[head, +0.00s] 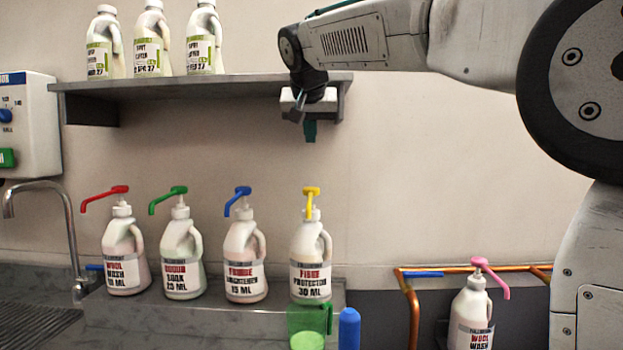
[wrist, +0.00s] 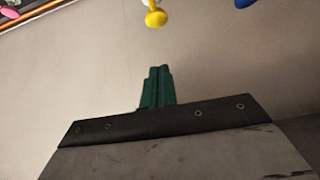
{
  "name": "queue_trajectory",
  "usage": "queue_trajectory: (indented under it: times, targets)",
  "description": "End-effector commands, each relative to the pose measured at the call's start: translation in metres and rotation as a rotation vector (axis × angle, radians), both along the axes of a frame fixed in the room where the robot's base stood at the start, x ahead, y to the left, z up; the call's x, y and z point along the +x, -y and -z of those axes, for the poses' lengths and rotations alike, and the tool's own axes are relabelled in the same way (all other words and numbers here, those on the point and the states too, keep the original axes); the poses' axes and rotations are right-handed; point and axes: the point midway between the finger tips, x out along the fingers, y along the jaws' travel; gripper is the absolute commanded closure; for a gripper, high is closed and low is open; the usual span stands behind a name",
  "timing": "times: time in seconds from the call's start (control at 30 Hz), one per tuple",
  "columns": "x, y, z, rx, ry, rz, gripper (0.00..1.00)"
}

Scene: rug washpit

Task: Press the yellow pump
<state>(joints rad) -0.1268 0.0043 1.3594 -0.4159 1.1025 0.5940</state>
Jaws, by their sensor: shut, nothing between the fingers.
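The yellow pump (head: 311,195) tops a white bottle (head: 311,252) labelled with 30 ML, at the right end of the row on the ledge. The pump stands upright, its nozzle facing forward. In the wrist view the yellow pump (wrist: 155,17) shows at the top edge, cut off. My gripper (head: 310,133) hangs above the yellow pump with a clear gap, its green fingers shut and empty. In the wrist view my gripper (wrist: 158,75) shows as one closed green block, apart from the pump.
Bottles with red (head: 105,195), green (head: 168,197) and blue (head: 238,198) pumps stand to the left. A green cup (head: 318,317) with a blue upright piece (head: 349,328) is in front of the yellow-pump bottle. A shelf (head: 200,85) holds bottles above. A pink-pump bottle (head: 472,315) stands right.

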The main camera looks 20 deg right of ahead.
Motion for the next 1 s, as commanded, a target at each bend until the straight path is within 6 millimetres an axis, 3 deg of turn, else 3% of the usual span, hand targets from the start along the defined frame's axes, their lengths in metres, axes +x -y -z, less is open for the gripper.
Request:
queue_trajectory:
  times: [0.27,0.7,1.0]
  targets:
    - [0.007,0.004,0.009,-0.001,-0.004,0.001,1.0]
    - [0.065,0.029,0.073,-0.001,-0.005,0.0,1.0]
    - [0.065,0.028,0.108,0.001,-0.003,-0.001,1.0]
